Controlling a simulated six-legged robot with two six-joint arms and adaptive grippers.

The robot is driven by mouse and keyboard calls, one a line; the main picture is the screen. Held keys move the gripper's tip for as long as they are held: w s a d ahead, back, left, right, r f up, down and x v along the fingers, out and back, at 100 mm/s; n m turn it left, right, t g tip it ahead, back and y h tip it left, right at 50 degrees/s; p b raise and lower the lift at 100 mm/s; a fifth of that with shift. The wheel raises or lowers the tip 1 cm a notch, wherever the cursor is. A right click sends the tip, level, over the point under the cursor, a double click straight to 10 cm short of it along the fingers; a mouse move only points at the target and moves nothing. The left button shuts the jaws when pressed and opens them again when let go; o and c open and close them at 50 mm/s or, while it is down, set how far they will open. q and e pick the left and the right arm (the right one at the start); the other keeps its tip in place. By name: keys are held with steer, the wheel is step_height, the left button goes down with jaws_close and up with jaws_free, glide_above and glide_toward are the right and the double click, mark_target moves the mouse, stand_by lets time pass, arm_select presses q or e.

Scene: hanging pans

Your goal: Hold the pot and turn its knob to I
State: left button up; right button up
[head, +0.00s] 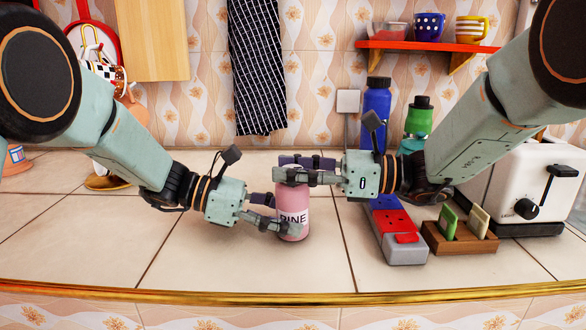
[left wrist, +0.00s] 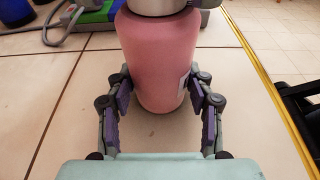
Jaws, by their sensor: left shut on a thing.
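The pot is a pink cylinder (head: 291,208) with dark lettering, of which "INE" is readable, standing upright on the tiled counter. In the left wrist view the pink pot (left wrist: 160,50) stands between the fingers, with a grey top part (left wrist: 155,5) cut off by the frame edge. My left gripper (head: 278,212) is shut on the pot's lower body, one finger on each side. My right gripper (head: 305,169) has its fingers on either side of the pot's top and hides most of it. I cannot tell whether they press on it. The knob's marks are hidden.
A power strip (head: 406,250) with red and blue parts lies right of the pot. Beside it are a wooden holder (head: 460,240), a white toaster (head: 530,185), a blue bottle (head: 376,112) and a green-topped bottle (head: 419,120). The counter's gold front edge (head: 220,296) is close. The counter left of the pot is clear.

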steer(key=shift+o, duration=1.3)
steer(key=s+d, duration=0.1)
steer(key=d, duration=0.6)
steer(key=shift+d, duration=0.2)
arm_select(q)
steer(key=o, duration=1.3)
steer(key=shift+c, duration=0.2)
steer(key=v, duration=1.2)
